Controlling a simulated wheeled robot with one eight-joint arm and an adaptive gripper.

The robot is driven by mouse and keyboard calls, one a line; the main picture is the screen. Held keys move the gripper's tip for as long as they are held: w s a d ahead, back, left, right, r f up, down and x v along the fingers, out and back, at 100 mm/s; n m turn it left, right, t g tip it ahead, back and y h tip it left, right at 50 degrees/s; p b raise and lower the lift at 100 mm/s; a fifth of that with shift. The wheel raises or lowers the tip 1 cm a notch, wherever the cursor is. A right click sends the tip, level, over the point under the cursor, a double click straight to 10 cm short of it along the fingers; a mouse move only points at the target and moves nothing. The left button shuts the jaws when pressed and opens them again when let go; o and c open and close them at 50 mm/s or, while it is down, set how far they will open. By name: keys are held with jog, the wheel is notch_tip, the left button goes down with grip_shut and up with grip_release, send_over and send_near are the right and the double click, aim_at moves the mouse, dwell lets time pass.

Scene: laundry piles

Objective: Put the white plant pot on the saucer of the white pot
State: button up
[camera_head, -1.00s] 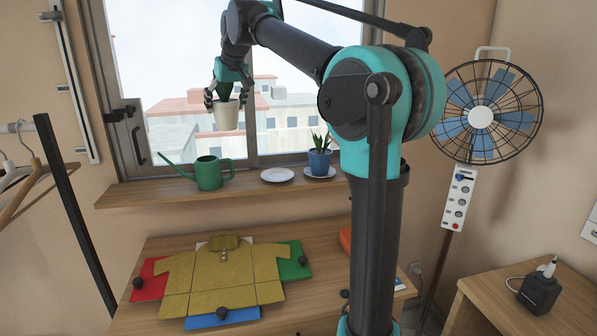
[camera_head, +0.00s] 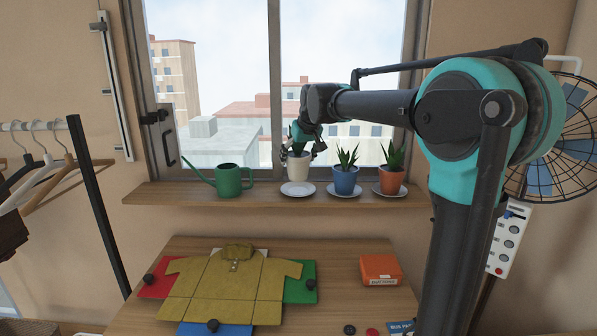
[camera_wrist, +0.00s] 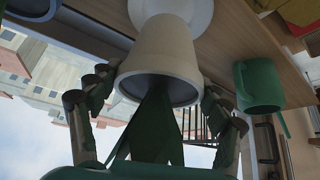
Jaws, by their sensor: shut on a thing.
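The white plant pot (camera_head: 297,172) holds a green plant and is roughly upright. My gripper (camera_head: 298,154) is shut on it near its rim, from above, and partly hides the leaves. The saucer (camera_head: 297,191) is white and round, on the window shelf directly below the pot. In the wrist view, which is upside down, the pot (camera_wrist: 166,45) stands out between the fingers, and the saucer (camera_wrist: 200,14) shows behind its base. The pot's base is over the saucer or very close to it; I cannot tell whether they touch.
On the shelf (camera_head: 150,195), a green watering can (camera_head: 229,180) stands left of the saucer. A blue pot (camera_head: 345,181) and an orange pot (camera_head: 390,180), each on a saucer, stand to the right. Below is a table with a yellow shirt (camera_head: 225,285) and an orange box (camera_head: 380,269).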

aim_at(298, 170)
jog(key=shift+f, duration=2.3)
jog(key=o, duration=1.5)
jog(key=shift+o, duration=0.2)
jog(key=v, duration=1.2)
jog(key=shift+s+a, duration=0.1)
jog(key=s+d+f+m+h, duration=0.1)
jog(key=s+d+f, duration=0.5)
jog(key=s+f, duration=0.3)
jog(key=s+d+f+m+g, duration=0.1)
jog(key=s+d+f, duration=0.5)
jog(key=f, duration=0.9)
jog(key=s+d+f+m+h, duration=0.1)
jog(key=s+d+f, duration=0.5)
jog(key=s+f, duration=0.6)
jog(key=shift+s+d+m+g+h, duration=0.3)
jog(key=shift+s+m+g, duration=0.1)
jog(key=shift+s+m, duration=0.35)
jog(key=shift+w, duration=0.1)
